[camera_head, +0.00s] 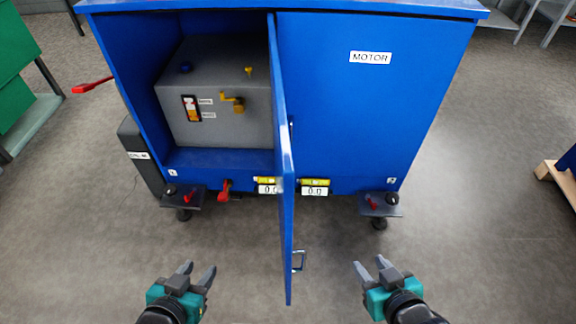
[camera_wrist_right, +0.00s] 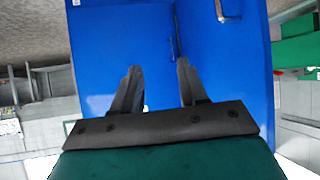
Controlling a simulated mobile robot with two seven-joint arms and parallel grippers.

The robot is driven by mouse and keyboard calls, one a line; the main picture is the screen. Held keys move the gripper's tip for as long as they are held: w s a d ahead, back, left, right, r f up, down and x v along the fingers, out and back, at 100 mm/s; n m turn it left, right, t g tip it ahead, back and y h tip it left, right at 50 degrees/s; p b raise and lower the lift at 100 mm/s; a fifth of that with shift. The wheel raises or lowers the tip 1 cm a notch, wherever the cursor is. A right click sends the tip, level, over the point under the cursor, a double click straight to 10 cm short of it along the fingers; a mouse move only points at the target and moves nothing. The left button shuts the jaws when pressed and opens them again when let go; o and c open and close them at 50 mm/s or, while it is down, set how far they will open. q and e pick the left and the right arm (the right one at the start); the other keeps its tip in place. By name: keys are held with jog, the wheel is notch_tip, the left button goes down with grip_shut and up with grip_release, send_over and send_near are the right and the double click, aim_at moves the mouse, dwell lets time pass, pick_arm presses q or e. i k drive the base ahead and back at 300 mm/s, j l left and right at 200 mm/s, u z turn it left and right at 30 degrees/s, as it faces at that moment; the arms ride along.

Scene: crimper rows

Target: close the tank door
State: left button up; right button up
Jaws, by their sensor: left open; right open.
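The tank door (camera_head: 284,165) is a blue panel standing wide open, swung out from the middle of the blue cabinet (camera_head: 365,110) and seen nearly edge-on. A metal handle (camera_head: 298,261) sits on its right face near the free end. My left gripper (camera_head: 197,270) is open and empty, left of the door and apart from it. My right gripper (camera_head: 370,263) is open and empty, right of the door and its handle. In the right wrist view, the door (camera_wrist_right: 225,65) and its handle (camera_wrist_right: 230,13) show beyond the open fingers (camera_wrist_right: 158,68).
The open bay holds a grey tank (camera_head: 215,105) with a yellow valve (camera_head: 235,102). The MOTOR panel (camera_head: 370,57) is flush. Two feet (camera_head: 184,198) (camera_head: 380,205) and a red lever (camera_head: 225,190) stick out below. The floor around both grippers is clear.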

aim_at(283, 160)
jog(key=l+u, duration=0.25)
jog(key=l, duration=0.2)
jog(key=l+u, duration=0.3)
jog(key=l, duration=0.15)
jog(key=l+u, duration=0.4)
jog(key=u, duration=0.1)
jog(key=k+j, duration=0.05)
